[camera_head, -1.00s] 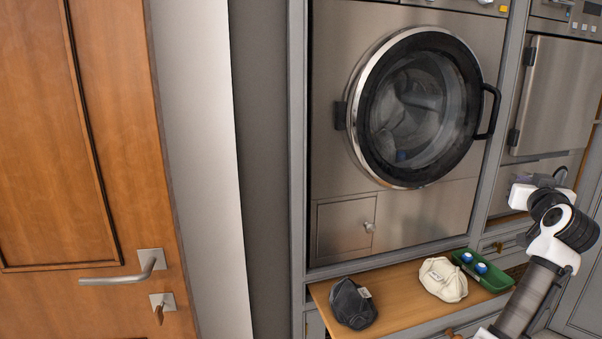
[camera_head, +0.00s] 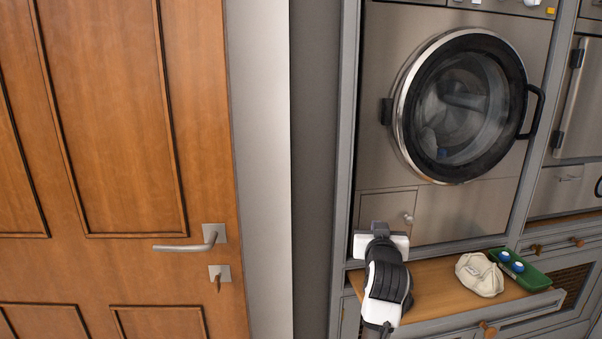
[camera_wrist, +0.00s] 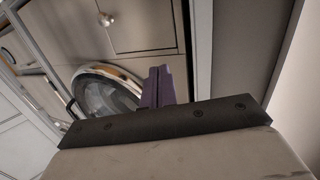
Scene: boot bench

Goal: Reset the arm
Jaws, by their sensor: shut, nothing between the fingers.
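My arm rises in front of the left end of the wooden bench shelf (camera_head: 438,295). My gripper (camera_head: 379,226) points up and away at its top, in front of the washing machine's small lower panel. In the wrist view the fingers (camera_wrist: 158,84) are together and empty, with the round machine door beyond them. The fingers appear apart from any object.
A white cap (camera_head: 480,275) and a green tray (camera_head: 528,275) with blue-topped items stand on the shelf's right part. The washing machine door (camera_head: 462,105) is closed. A wooden door (camera_head: 110,130) with a lever handle (camera_head: 190,246) is at left.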

